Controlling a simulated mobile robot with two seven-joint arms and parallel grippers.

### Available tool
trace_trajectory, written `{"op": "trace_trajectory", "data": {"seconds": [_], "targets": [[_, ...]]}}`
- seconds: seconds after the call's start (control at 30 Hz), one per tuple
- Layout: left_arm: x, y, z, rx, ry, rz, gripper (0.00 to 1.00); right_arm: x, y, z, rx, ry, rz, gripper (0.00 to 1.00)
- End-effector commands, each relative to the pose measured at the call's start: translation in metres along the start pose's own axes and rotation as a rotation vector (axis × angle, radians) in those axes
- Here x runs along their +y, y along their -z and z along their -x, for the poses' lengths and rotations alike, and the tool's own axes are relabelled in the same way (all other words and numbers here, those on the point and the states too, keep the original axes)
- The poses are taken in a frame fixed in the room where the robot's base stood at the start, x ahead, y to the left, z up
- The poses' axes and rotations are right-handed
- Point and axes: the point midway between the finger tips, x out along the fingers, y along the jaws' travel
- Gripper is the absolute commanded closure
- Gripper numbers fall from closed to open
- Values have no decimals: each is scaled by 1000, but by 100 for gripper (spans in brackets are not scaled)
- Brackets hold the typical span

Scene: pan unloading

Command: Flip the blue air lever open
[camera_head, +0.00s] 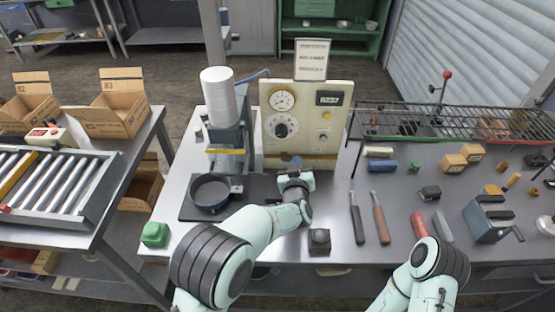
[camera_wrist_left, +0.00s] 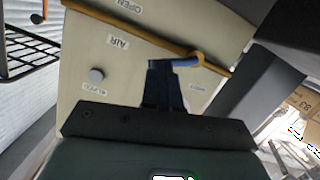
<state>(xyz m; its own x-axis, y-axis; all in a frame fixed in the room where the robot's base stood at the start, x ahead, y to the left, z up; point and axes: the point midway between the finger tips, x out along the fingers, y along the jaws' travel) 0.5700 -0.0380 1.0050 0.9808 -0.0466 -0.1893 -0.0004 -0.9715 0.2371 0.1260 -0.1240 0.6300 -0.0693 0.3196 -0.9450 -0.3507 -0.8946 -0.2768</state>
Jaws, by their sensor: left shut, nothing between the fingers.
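The cream control panel (camera_head: 308,122) stands at the back of the table, with a gauge, a dial and a display. In the left wrist view, the blue air lever (camera_wrist_left: 184,63) lies nearly along a yellow pipe (camera_wrist_left: 130,36) that crosses the panel (camera_wrist_left: 85,95), near the labels "AIR" and "OPEN". My left gripper (camera_head: 294,162) is at the panel's lower edge. In the left wrist view its fingers (camera_wrist_left: 164,66) are shut and empty, with the tips right at the lever; I cannot tell whether they touch. The gripper hides the lever in the head view. My right gripper is out of view.
A press-like stand with a white cylinder (camera_head: 217,95) is left of the panel, with a dark round pan (camera_head: 211,192) before it. A dark block (camera_head: 319,241) stands near the front edge. Tools and a wire rack (camera_head: 450,121) fill the right side.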

Motion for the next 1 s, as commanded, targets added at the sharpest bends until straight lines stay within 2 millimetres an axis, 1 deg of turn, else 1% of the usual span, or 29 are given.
{"op": "trace_trajectory", "data": {"seconds": [1.0], "targets": [[2, -3, -1, 0, 14, -71, 100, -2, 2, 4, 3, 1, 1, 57]]}}
